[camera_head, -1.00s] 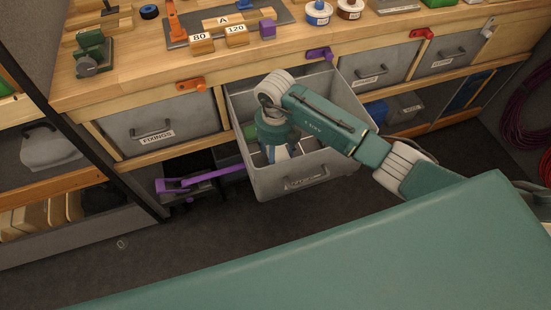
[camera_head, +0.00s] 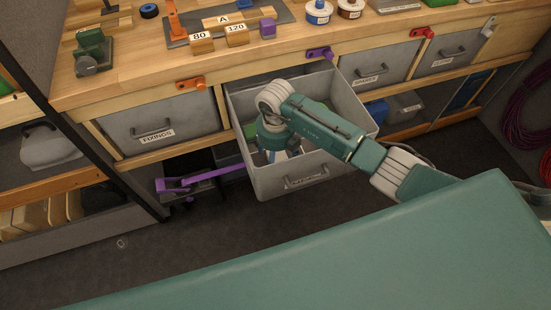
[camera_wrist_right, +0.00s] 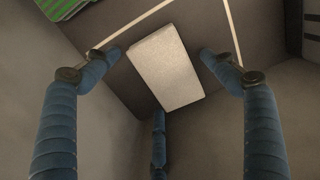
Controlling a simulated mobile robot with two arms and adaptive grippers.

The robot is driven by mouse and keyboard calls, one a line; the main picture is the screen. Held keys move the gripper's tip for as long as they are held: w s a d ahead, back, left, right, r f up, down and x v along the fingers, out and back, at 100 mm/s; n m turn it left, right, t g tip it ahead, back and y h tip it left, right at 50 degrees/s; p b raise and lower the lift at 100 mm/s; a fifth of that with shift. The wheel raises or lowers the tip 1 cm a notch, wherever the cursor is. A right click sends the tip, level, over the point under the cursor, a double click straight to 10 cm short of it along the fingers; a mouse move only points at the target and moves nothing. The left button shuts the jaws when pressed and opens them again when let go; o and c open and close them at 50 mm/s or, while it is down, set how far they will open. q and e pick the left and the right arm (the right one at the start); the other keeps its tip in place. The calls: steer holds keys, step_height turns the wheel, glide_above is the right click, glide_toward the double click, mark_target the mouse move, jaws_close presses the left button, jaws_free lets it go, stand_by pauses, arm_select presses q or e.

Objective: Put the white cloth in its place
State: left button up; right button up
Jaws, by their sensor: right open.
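A white, flat, rectangular piece, seemingly the white cloth (camera_wrist_right: 166,66), lies on the dark floor of the open grey drawer (camera_head: 262,182). In the right wrist view it sits between the blue fingers of my right gripper (camera_wrist_right: 162,56), which are spread apart. The fingertips are near its sides, and I cannot tell if they touch it. In the head view my right gripper (camera_head: 284,153) reaches down inside the drawer, and the hand and drawer front hide most of the cloth. My left gripper is not in view.
A green item (camera_wrist_right: 60,8) lies near the cloth in the drawer. The drawer walls are close around the hand. A closed drawer marked FIXINGS (camera_head: 160,122) is to the left. The wooden worktop (camera_head: 130,80) above holds blocks and tins.

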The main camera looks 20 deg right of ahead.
step_height(320, 180, up, 12)
steer(key=b, duration=0.1)
steer(key=shift+r, duration=0.15)
stand_by(0.6)
